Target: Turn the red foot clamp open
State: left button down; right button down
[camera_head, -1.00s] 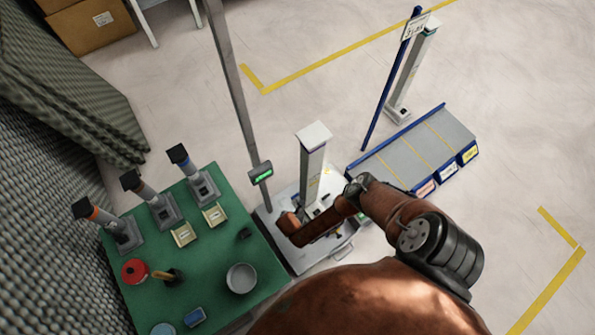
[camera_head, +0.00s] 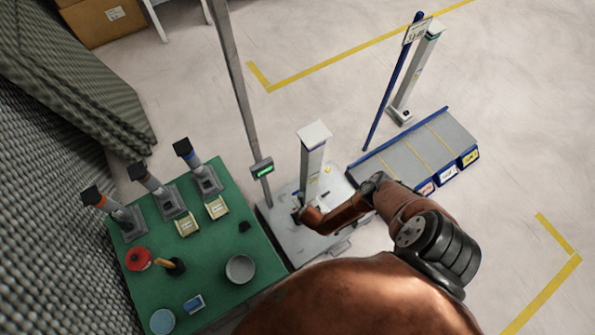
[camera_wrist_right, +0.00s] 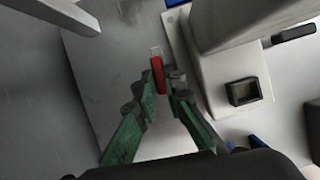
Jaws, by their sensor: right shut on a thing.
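The red foot clamp (camera_wrist_right: 157,74) is a small red lever at the edge of the white foot plate of a pale post (camera_wrist_right: 225,20) in the right wrist view. My right gripper (camera_wrist_right: 164,86) has its green fingers on both sides of the lever, closed on it. In the head view the right gripper (camera_head: 298,214) reaches down to the base of the white post (camera_head: 312,165) on the grey platform (camera_head: 283,225). The clamp cannot be made out there. My left gripper is in neither view.
A green table (camera_head: 215,282) with several posts, a red round item (camera_head: 138,259) and a bowl (camera_head: 240,268) stands left. A thin pole with a display (camera_head: 262,168) rises beside the platform. A grey rack (camera_head: 425,150) with labelled bins is right. Open floor lies beyond.

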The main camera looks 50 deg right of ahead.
jog(key=shift+s+n, duration=0.15)
jog(key=shift+n, duration=0.35)
jog(key=c, duration=2)
grip_release()
jog(key=v, duration=1.1)
jog(key=shift+s+d+r, duration=0.1)
jog(key=shift+d+r, duration=0.05)
jog(key=shift+r, duration=0.3)
